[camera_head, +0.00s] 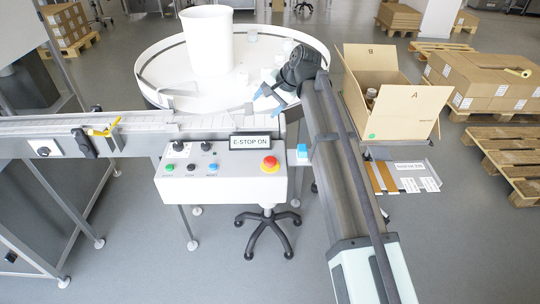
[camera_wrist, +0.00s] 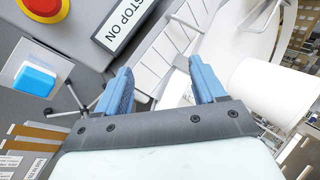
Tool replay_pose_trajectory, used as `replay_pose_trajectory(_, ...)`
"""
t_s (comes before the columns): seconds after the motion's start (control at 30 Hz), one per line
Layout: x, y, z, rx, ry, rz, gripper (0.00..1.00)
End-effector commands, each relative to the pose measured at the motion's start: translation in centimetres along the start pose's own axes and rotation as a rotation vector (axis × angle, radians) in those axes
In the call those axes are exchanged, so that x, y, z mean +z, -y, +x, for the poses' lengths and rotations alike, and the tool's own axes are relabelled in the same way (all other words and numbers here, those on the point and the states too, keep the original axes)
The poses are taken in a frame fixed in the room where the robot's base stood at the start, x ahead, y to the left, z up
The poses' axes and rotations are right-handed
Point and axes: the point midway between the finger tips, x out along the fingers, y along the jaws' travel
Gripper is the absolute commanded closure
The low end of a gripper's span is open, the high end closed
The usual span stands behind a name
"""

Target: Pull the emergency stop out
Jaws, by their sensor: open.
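The emergency stop (camera_head: 269,165) is a red mushroom button on a yellow base, on top of the white control box (camera_head: 225,187) at its right end. It also shows in the wrist view (camera_wrist: 43,8), cut off by the top left edge. A sign reading "E-STOP ON" (camera_head: 257,142) stands behind the button, and it shows partly in the wrist view (camera_wrist: 124,25). My gripper (camera_head: 262,98) is above the conveyor and the round table's front edge, behind the button and apart from it. Its blue fingers (camera_wrist: 163,85) are open with nothing held between them.
A blue switch (camera_head: 302,150) sits right of the control box. Green, black and blue buttons and two dark knobs are on the box. The conveyor (camera_head: 60,128) runs left. A round table (camera_head: 160,75) holds a white cylinder (camera_head: 208,40). An open carton (camera_head: 398,95) stands right of my arm.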

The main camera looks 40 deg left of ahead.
Motion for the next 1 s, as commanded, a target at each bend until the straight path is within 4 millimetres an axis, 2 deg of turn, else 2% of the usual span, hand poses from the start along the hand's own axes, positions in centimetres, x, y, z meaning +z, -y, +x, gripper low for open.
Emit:
replay_pose_trajectory(0.03,1.7,0.6,-0.6,0.066,0.014,0.01,0.31)
replay_pose_trajectory(0.07,2.6,0.5,-0.9,0.112,0.02,0.024,0.31)
replay_pose_trajectory(0.2,5.8,-1.0,-2.5,0.333,0.02,0.108,0.31)
replay_pose_trajectory(0.4,8.5,-3.0,-4.8,0.555,-0.017,0.219,0.31)
replay_pose_trajectory(0.53,9.1,-3.6,-5.3,0.607,-0.033,0.25,0.31)
replay_pose_trajectory(0.77,9.3,-5.0,-3.6,0.616,-0.033,0.254,0.31)
replay_pose_trajectory(1.0,9.5,-7.4,-0.1,0.614,-0.032,0.253,0.31)
